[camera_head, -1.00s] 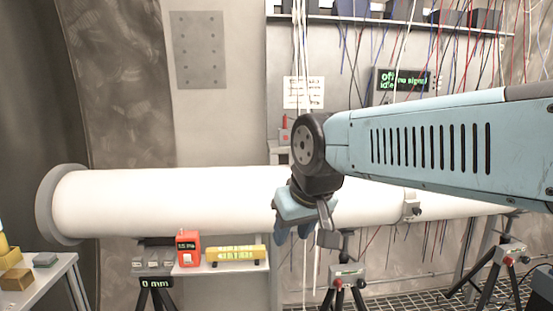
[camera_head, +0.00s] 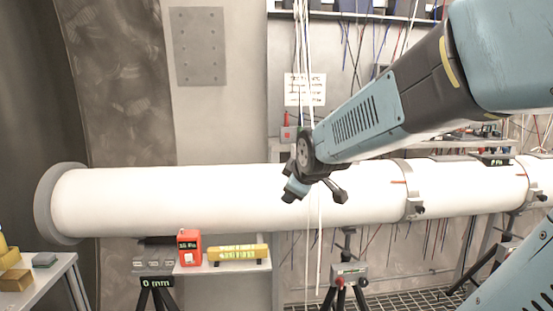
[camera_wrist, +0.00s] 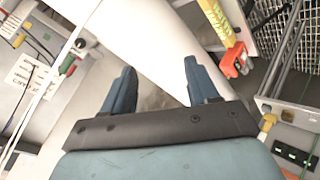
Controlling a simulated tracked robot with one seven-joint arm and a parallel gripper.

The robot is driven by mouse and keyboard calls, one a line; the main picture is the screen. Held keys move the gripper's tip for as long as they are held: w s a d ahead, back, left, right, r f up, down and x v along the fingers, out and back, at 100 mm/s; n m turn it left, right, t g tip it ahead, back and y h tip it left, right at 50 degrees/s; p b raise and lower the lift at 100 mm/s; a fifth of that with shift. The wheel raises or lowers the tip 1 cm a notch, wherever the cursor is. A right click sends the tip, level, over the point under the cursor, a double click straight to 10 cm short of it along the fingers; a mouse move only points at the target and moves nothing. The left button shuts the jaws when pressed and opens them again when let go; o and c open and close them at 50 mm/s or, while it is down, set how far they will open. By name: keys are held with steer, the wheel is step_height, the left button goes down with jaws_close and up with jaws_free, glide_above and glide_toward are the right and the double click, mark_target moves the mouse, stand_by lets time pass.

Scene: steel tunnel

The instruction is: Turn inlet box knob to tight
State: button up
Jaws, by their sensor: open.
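My gripper (camera_head: 296,186) is in front of the white pipe (camera_head: 150,200) in the head view, apart from any knob that I can make out. In the wrist view its two blue fingers (camera_wrist: 160,80) are spread, with nothing between them and the pipe (camera_wrist: 165,45) behind. Another small box with a red part (camera_head: 287,132) is behind the pipe. I cannot tell which is the inlet box or read a tight mark.
An orange meter (camera_head: 189,248) and a yellow level (camera_head: 237,254) stand on a shelf below the pipe. A metal clamp (camera_head: 412,190) rings the pipe. White cords hang near my gripper. A table with yellow blocks (camera_head: 17,279) is at the left.

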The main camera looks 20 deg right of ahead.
steer(key=w+d+n+t+h, duration=0.1)
steer(key=w+d+n+t, duration=0.1)
steer(key=w+d+n, duration=0.3)
steer(key=w+d+f+n+t+h, duration=0.1)
steer(key=w+d+n, duration=0.5)
steer(key=w, duration=0.8)
steer(key=w+d+n+t+h, duration=0.1)
steer(key=w+d+n+t, duration=0.3)
steer(key=w, duration=0.6)
steer(key=shift+w+d+f+n+h, duration=0.1)
steer(key=shift+d+f+n+h, duration=0.1)
steer(key=shift+d+n, duration=0.45)
steer(key=shift+w+d+f+n+h, duration=0.1)
steer(key=shift+d+f+n, duration=0.2)
steer(key=shift+d, duration=0.6)
steer(key=shift+r, duration=0.1)
steer(key=c, duration=1)
